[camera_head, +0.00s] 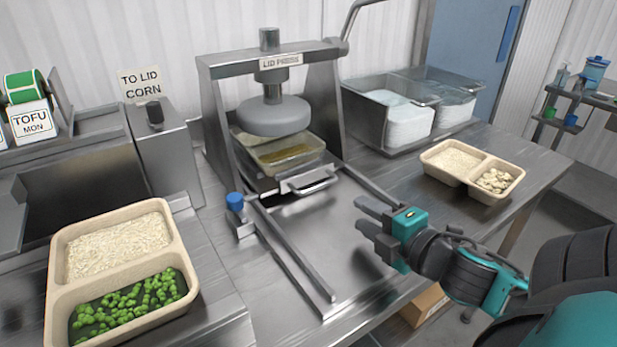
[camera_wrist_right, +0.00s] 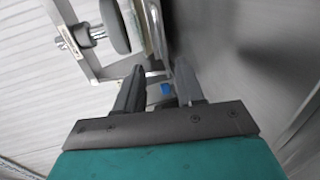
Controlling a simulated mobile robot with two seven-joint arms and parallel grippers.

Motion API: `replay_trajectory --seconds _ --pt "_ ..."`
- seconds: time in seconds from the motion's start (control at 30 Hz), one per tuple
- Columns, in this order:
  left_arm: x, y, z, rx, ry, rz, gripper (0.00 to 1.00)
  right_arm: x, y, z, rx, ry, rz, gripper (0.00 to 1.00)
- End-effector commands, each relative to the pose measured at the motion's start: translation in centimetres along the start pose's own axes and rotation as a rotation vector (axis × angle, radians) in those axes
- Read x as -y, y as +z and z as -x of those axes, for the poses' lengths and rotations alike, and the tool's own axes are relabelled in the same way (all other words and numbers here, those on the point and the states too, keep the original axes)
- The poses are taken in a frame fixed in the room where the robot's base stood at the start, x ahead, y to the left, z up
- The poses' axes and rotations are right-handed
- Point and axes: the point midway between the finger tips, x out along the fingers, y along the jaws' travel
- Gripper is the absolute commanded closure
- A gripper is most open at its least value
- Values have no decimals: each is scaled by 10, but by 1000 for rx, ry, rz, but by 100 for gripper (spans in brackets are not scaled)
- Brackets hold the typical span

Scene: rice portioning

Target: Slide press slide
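The lid press (camera_head: 268,80) is a metal frame with a round grey press head (camera_head: 273,117). The slide (camera_head: 262,184) is a small metal carriage with a front handle (camera_head: 312,182). It sits under the head, at the inner end of its rails (camera_head: 290,255). A tray (camera_head: 283,153) with a clear-looking cover and yellowish contents rests on it. My right gripper (camera_head: 361,215) is open and empty, in front and to the right of the handle, apart from it. In the right wrist view its fingers (camera_wrist_right: 160,82) are spread. My left gripper is not in view.
A rice and peas tray (camera_head: 52,285) stands at the left front. A rice tray with pale pieces (camera_head: 462,180) stands at the right. Clear bins (camera_head: 365,120) with white stacks are behind. A blue knob (camera_head: 235,202) is beside the rails. The bench between the rails is clear.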

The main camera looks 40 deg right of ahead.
Motion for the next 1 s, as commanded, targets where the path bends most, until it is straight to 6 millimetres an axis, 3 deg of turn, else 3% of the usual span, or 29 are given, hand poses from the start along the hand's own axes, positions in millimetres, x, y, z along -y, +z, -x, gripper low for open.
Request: replay_trajectory --seconds 0.27,1.0 --pt "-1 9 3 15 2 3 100 0 0 -15 -2 3 -2 62" --pt "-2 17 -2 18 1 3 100 0 0 -116 2 1 -3 62"
